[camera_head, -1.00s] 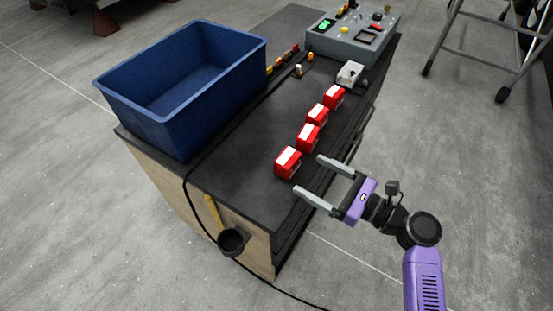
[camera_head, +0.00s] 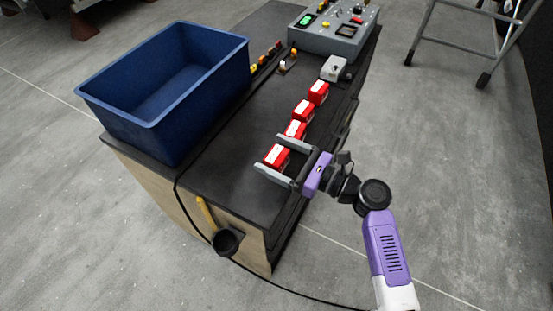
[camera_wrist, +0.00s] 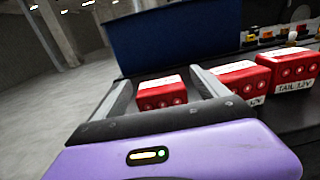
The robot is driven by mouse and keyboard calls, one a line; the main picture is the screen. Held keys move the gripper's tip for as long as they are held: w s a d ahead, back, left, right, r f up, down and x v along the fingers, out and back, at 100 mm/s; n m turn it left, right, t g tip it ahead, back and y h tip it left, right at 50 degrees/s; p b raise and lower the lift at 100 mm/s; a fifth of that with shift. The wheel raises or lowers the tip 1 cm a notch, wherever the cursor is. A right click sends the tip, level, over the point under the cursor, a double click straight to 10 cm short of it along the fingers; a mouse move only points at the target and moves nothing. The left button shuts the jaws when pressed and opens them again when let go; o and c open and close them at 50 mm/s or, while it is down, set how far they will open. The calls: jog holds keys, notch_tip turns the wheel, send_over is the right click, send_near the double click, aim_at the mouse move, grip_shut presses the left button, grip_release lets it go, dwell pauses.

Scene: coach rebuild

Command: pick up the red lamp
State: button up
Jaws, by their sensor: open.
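Several red lamps with white labels stand in a row along the right side of the dark bench top. The nearest red lamp (camera_head: 276,157) lies between the two fingers of my gripper (camera_head: 268,154). In the wrist view this lamp (camera_wrist: 162,93) shows between the open fingers of my gripper (camera_wrist: 165,88), with a gap on either side. A second red lamp (camera_head: 296,129) stands just behind, and in the wrist view it (camera_wrist: 240,80) sits right of the right finger, partly hidden by it. Two more red lamps (camera_head: 303,110) (camera_head: 318,92) stand farther back.
A large blue bin (camera_head: 165,95) stands on the left of the bench top (camera_head: 225,160). A grey control box (camera_head: 335,35) and a small grey box (camera_head: 334,68) are at the back. A metal ladder (camera_head: 450,45) stands right.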

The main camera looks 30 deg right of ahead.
aim_at(277, 155)
jog(key=c, duration=1.6)
jog(key=shift+o, duration=0.2)
jog(key=shift+r, duration=0.1)
notch_tip(277, 155, up, 20)
jog(key=p, duration=0.3)
